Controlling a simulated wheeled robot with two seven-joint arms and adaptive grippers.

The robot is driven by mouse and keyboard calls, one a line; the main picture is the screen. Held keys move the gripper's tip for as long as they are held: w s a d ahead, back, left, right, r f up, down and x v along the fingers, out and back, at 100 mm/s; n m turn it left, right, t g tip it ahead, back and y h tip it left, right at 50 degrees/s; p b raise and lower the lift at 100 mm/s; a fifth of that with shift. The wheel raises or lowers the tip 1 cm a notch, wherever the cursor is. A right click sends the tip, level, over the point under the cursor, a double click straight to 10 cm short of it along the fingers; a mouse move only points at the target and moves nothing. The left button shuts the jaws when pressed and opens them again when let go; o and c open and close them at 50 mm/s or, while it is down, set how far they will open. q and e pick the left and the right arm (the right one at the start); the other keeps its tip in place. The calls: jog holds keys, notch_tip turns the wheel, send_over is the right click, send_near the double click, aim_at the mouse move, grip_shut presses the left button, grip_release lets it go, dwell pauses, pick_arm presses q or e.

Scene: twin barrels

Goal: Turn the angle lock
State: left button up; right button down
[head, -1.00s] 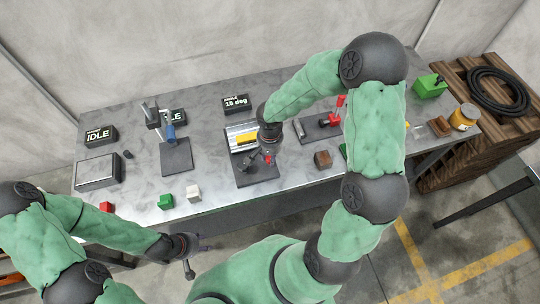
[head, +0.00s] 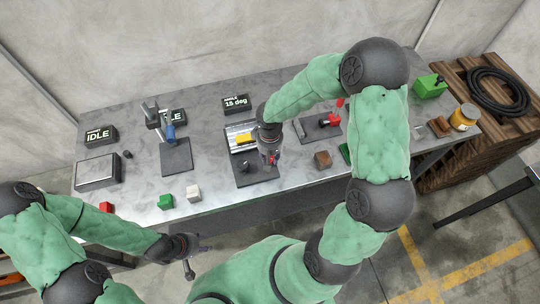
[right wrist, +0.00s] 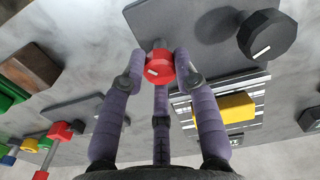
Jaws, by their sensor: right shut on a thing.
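The red knob (right wrist: 160,68) sits on a short grey stem at the edge of a dark plate. My right gripper (right wrist: 163,72) is shut on it, with its purple-grey fingers around the knob. In the head view my right gripper (head: 270,158) is over the right part of the dark plate (head: 262,173) and mostly hides the red knob. A black knob (right wrist: 268,34) with a white mark stands on the same plate, apart from the fingers. A display (head: 236,103) reads "ANGLE 15 deg". My left gripper (head: 192,252) is open and empty in front of the table.
A yellow block (right wrist: 220,108) lies on the striped metal fixture beside the fingers. A brown block (head: 323,159) stands to the right.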

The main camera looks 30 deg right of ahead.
jog(key=n+p, duration=0.1)
jog(key=n, duration=0.4)
jog(key=shift+w+r+n, duration=0.1)
jog(key=shift+r+n, duration=0.05)
jog(key=shift+n, duration=0.15)
jog(key=shift+n+p, duration=0.95)
jog(key=shift+n, duration=1.35)
jog(key=c, duration=0.9)
grip_release()
notch_tip(320, 180, up, 12)
jog(key=shift+f, duration=0.1)
